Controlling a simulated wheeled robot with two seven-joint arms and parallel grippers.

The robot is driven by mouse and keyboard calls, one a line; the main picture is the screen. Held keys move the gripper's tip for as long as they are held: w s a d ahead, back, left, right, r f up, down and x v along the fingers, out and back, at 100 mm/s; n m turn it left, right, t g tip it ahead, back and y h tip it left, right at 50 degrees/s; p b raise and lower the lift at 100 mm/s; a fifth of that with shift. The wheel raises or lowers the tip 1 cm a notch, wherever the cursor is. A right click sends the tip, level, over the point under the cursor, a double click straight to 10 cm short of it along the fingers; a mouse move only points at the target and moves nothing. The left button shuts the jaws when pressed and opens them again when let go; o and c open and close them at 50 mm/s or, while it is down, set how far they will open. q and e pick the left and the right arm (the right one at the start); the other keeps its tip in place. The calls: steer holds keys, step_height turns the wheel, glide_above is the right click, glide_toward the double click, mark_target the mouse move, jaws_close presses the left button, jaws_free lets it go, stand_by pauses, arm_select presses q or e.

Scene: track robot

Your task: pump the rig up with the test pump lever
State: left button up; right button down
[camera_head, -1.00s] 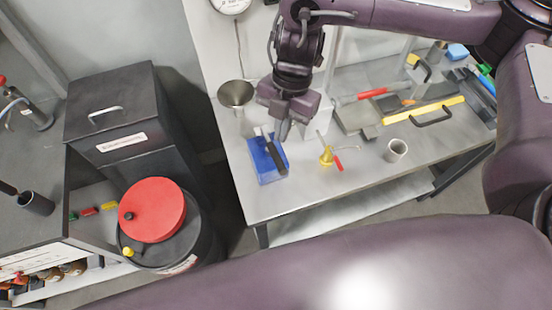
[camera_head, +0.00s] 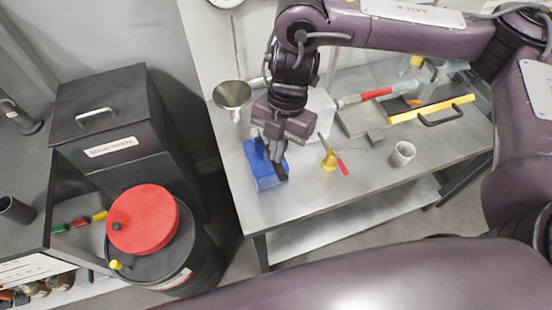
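The blue test pump (camera_head: 263,172) stands near the left end of the grey metal bench. Its dark lever lies along its top and is partly hidden by my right gripper. My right gripper (camera_head: 275,152) comes down from above, with its dark fingers at the lever. Fingers and lever overlap in the picture, so I cannot tell whether the fingers are closed on it. My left gripper is out of view.
A metal funnel (camera_head: 232,95) is behind the pump. A yellow piece (camera_head: 328,161), a red-handled tool (camera_head: 342,167) and a white cup (camera_head: 402,154) are to the right. A red-lidded drum (camera_head: 143,218) and black bin (camera_head: 100,120) stand left. The bench front is clear.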

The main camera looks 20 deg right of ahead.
step_height(320, 180, down, 3)
steer(key=shift+f+b, duration=0.1)
steer(key=shift+b, duration=0.85)
steer(key=shift+r+p, duration=0.3)
steer(key=shift+r, duration=0.1)
steer(key=shift+w+d+r+p, duration=0.25)
steer(key=shift+w+d+p, duration=0.3)
steer(key=shift+d, duration=0.05)
steer(key=shift+w+d+r+p, duration=0.2)
steer(key=shift+w+d+p, duration=0.3)
steer(key=shift+d, duration=0.1)
steer(key=v, duration=0.8)
steer(key=shift+f, duration=0.15)
